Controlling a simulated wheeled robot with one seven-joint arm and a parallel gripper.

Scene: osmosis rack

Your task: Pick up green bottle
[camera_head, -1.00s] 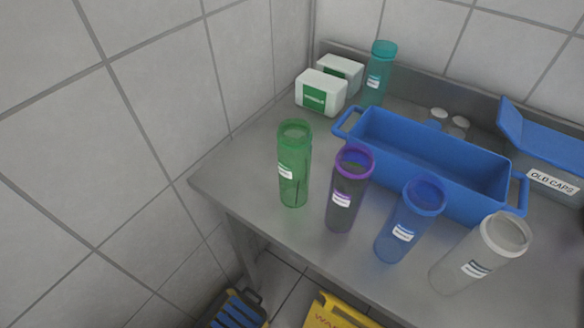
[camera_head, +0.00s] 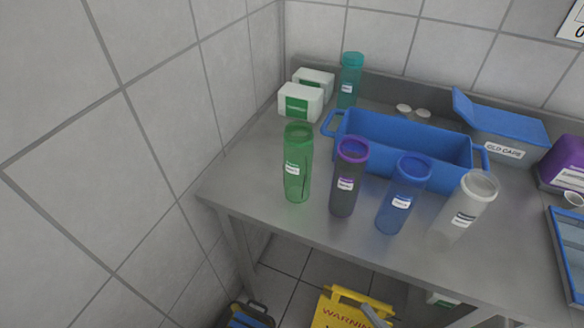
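The green bottle (camera_head: 297,165) is a tall, see-through green cylinder with a white label. It stands upright near the front left edge of the steel table (camera_head: 262,197), at the left end of a row of bottles. A purple-rimmed dark bottle (camera_head: 346,180) stands close to its right. A teal bottle (camera_head: 349,82) stands at the back near the wall. My gripper does not show in the head view, and nothing is seen touching the green bottle.
A blue bottle (camera_head: 403,197) and a clear bottle (camera_head: 464,210) continue the row. Behind are a blue bin (camera_head: 400,155), white-green boxes (camera_head: 300,103) and a blue-lidded "OLD CAPS" box (camera_head: 505,150). A tiled wall borders the left. A yellow warning sign (camera_head: 345,312) stands on the floor below.

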